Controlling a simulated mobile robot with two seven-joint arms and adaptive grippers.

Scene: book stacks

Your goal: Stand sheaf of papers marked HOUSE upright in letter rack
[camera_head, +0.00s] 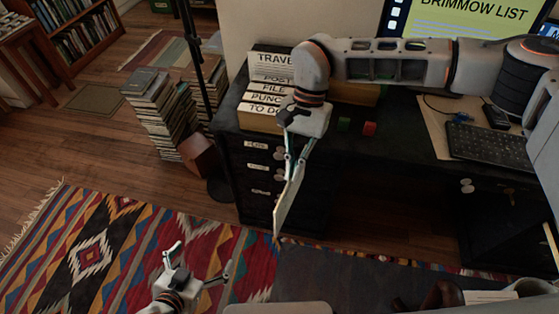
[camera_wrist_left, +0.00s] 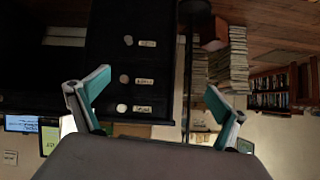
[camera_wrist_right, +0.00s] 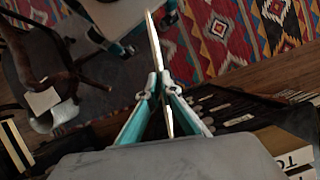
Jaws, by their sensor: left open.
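A thin pale sheaf of papers (camera_head: 288,205) hangs edge-on below my right gripper (camera_head: 295,168), in front of the desk drawers. The right wrist view shows the right fingers (camera_wrist_right: 158,80) shut on the sheaf (camera_wrist_right: 154,42). Its marking is turned out of sight. The letter rack (camera_head: 262,122) stands on the desk's left end, with stepped labels reading TRAVEL, POST, FILE, PUNCH and TO DO. My right wrist partly covers its right side. My left gripper (camera_head: 203,258) is open and empty, low over the patterned rug; its spread fingers (camera_wrist_left: 155,98) show in the left wrist view.
A lamp pole (camera_head: 197,65) and book stacks (camera_head: 158,115) stand left of the desk. The patterned rug (camera_head: 95,250) is clear at left.

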